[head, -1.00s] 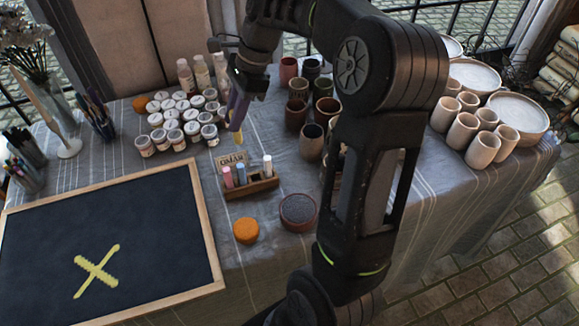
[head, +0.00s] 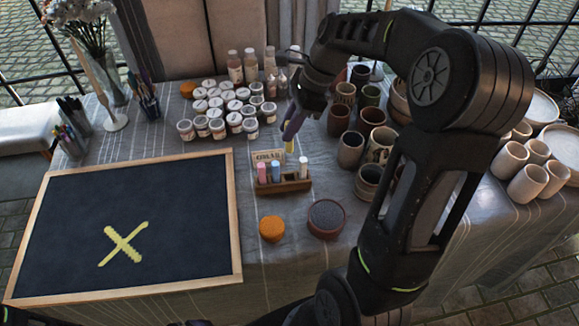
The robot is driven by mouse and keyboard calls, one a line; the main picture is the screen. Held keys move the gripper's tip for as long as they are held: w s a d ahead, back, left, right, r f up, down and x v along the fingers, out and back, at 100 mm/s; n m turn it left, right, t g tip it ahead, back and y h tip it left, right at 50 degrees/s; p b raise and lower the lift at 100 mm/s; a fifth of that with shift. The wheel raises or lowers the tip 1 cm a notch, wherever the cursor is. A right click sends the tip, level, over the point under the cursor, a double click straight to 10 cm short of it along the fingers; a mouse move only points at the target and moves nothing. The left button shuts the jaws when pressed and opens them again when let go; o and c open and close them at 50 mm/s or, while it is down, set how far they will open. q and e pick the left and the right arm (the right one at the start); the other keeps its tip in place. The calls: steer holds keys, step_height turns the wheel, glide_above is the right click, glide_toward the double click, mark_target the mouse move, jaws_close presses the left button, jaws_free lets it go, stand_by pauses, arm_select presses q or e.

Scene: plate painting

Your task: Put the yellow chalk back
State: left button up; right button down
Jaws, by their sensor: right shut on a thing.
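My right gripper (head: 292,128) is shut on the yellow chalk (head: 289,147), which hangs roughly upright below the fingers. The chalk is above the back of the wooden chalk holder (head: 285,187), in line with the gap between the blue chalk (head: 276,170) and the white chalk (head: 303,167). A pink chalk (head: 262,173) stands left of the blue one. I cannot tell whether the yellow chalk's lower end touches the holder. My left gripper is not in view.
A framed blackboard (head: 130,215) with a yellow X lies left of the holder. An orange sponge (head: 272,228) and a round dark-topped dish (head: 326,218) sit in front. Paint jars (head: 217,127) stand behind left; clay cups (head: 351,150) stand close on the right.

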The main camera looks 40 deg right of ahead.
step_height(320, 180, down, 10)
steer(key=shift+r, duration=0.1)
step_height(320, 180, down, 4)
steer(key=shift+r, duration=0.2)
steer(key=shift+f, duration=0.1)
stand_by(0.4)
steer(key=shift+f, duration=0.2)
steer(key=c, duration=1.3)
jaws_free()
steer(key=shift+c, duration=0.2)
steer(key=shift+r, duration=0.2)
